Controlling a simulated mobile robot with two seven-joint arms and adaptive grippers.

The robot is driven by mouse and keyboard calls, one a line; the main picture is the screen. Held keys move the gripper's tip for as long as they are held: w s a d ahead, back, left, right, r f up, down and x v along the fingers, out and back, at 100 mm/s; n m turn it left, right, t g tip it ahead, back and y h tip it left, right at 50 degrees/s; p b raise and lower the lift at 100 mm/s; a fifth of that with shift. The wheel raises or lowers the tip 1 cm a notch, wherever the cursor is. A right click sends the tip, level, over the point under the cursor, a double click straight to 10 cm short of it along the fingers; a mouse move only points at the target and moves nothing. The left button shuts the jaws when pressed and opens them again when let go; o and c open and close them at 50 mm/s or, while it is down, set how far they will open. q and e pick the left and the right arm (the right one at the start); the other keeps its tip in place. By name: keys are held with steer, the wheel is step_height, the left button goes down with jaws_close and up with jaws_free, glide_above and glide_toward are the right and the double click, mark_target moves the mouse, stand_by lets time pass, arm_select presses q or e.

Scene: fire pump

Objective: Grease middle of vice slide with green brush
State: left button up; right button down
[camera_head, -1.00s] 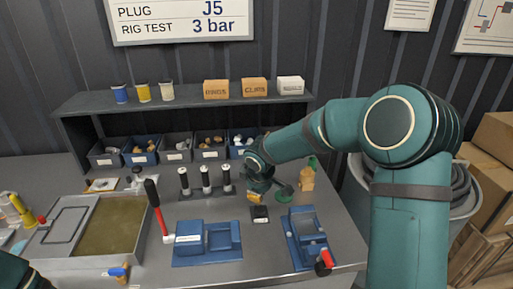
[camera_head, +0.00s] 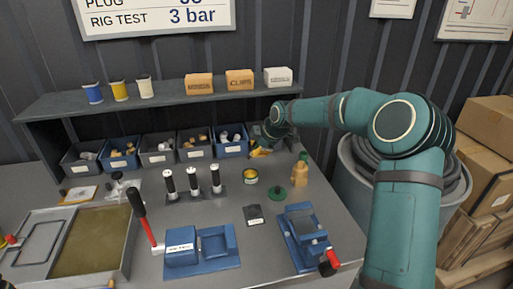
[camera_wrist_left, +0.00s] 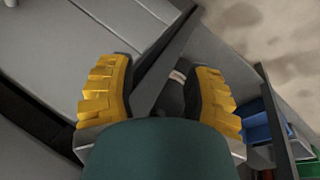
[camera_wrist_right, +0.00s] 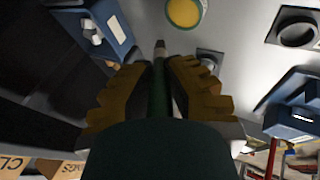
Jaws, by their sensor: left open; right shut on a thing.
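My right gripper (camera_head: 262,151) is shut on a green brush, whose green handle (camera_wrist_right: 158,95) runs between the yellow fingers in the right wrist view, its tip pointing away. It is at the back of the bench, in front of the blue bin. An open tin with yellow content (camera_head: 250,176) stands just in front of it and also shows in the right wrist view (camera_wrist_right: 184,12). A blue vice-like fixture (camera_head: 303,240) with a red-ended handle is at the front right. My left gripper (camera_wrist_left: 165,85) is open, with no object clearly held; the head view does not show it.
Another blue fixture (camera_head: 200,262) with a label is at the front centre. A small dark block (camera_head: 253,213), a green disc (camera_head: 275,194) and a tan bottle (camera_head: 299,175) stand nearby. Bins (camera_head: 157,158) line the back.

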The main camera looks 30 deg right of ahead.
steer(key=shift+f+b, duration=1.65)
steer(key=shift+f, duration=1.05)
steer(key=shift+f+b, duration=0.4)
steer(key=shift+f, duration=0.2)
steer(key=shift+r+p, duration=2.5)
steer(key=shift+r, duration=1.1)
steer(key=shift+f, duration=0.1)
